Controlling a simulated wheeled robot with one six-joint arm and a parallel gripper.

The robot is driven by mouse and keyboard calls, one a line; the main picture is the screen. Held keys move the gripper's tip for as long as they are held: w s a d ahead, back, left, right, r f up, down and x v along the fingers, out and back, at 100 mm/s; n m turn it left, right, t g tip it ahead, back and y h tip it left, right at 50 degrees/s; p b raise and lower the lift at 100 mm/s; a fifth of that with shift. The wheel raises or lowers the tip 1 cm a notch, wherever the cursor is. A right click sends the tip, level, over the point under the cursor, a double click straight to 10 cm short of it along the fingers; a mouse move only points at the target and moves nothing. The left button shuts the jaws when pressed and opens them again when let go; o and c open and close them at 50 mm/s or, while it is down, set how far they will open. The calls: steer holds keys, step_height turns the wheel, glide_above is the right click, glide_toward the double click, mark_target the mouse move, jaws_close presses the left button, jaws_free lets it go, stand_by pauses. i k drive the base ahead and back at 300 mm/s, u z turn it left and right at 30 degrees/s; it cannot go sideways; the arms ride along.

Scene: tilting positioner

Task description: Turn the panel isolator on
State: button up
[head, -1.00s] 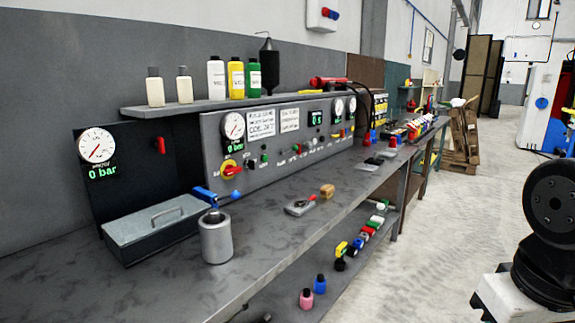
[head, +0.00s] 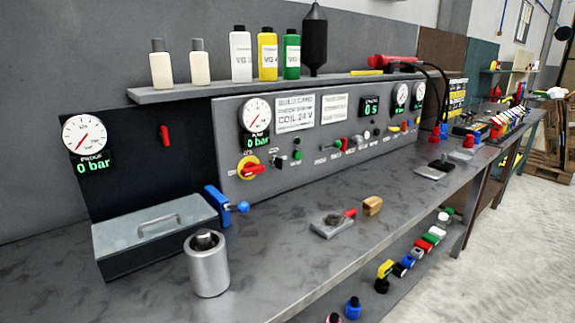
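The panel isolator (head: 250,168) is a red rotary handle on a yellow disc, low on the left end of the grey control panel (head: 228,139). Its handle lies close to level, tilted slightly. A round gauge (head: 256,115) with a small dark display sits above it. A small black switch (head: 279,162) and a green button (head: 297,155) are to its right. Nothing covers the isolator. My gripper is not in the head view.
On the bench (head: 290,235) stand a grey lidded box (head: 115,240), a metal cylinder (head: 208,268) and a blue-handled clamp or valve (head: 222,204) just below the isolator. A shelf (head: 205,87) with several bottles overhangs the panel. Bench space before the panel's middle is fairly clear.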

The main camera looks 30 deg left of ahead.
mark_target(250, 169)
steer(key=u, duration=0.45)
steer(key=i, duration=0.95)
steer(key=u, duration=0.8)
